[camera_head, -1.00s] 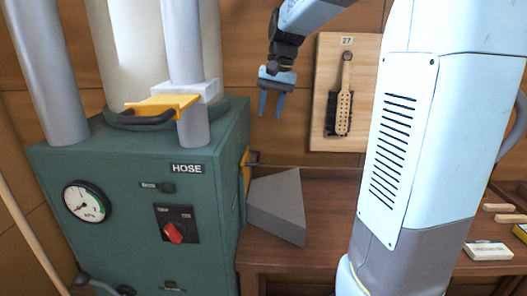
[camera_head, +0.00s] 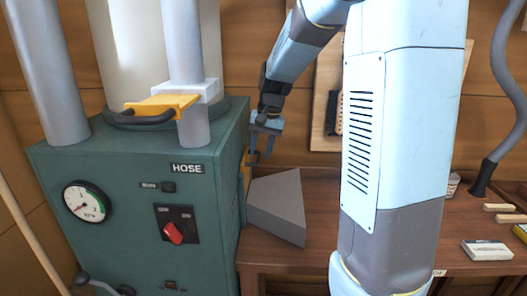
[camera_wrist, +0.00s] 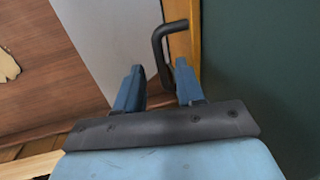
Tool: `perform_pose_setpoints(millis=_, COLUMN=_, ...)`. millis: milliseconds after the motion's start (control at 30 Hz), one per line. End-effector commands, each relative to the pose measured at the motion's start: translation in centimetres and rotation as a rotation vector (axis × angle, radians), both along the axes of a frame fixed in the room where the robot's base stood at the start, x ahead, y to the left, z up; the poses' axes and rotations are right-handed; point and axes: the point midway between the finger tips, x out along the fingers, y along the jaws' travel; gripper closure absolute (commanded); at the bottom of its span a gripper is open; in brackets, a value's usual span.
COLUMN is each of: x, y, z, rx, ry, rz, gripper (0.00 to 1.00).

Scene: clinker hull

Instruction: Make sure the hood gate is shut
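The hood gate (camera_wrist: 184,45) is a yellow plate at the right side of the green cabinet, beside the grey hood (camera_head: 277,207). It also shows as a narrow yellow strip in the head view (camera_head: 246,178). Its dark bent handle (camera_wrist: 172,28) stands out from it. My gripper (camera_head: 261,150) points down just above the hood, close to the gate. In the wrist view my gripper (camera_wrist: 158,68) is open, with the handle's lower end between or just beyond its fingertips. Contact cannot be told. How far the gate is pushed in is not clear.
A second yellow gate (camera_head: 160,104) with a dark handle sticks out of the pipe above the HOSE label (camera_head: 187,169). The green cabinet (camera_head: 130,190) carries a gauge (camera_head: 86,201) and red knob (camera_head: 173,233). A wooden bench (camera_head: 310,252) lies right, with a white box (camera_head: 487,250).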

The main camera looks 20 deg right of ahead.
Motion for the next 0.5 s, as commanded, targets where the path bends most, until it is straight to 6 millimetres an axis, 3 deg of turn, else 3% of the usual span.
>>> perform_pose_setpoints(millis=433, x=0.07, y=0.17, z=-1.03, rx=0.000, ry=-0.001, rz=-0.001, gripper=0.62)
perform_pose_setpoints(millis=500, x=0.07, y=0.17, z=-1.03, rx=0.000, ry=-0.001, rz=-0.001, gripper=0.67)
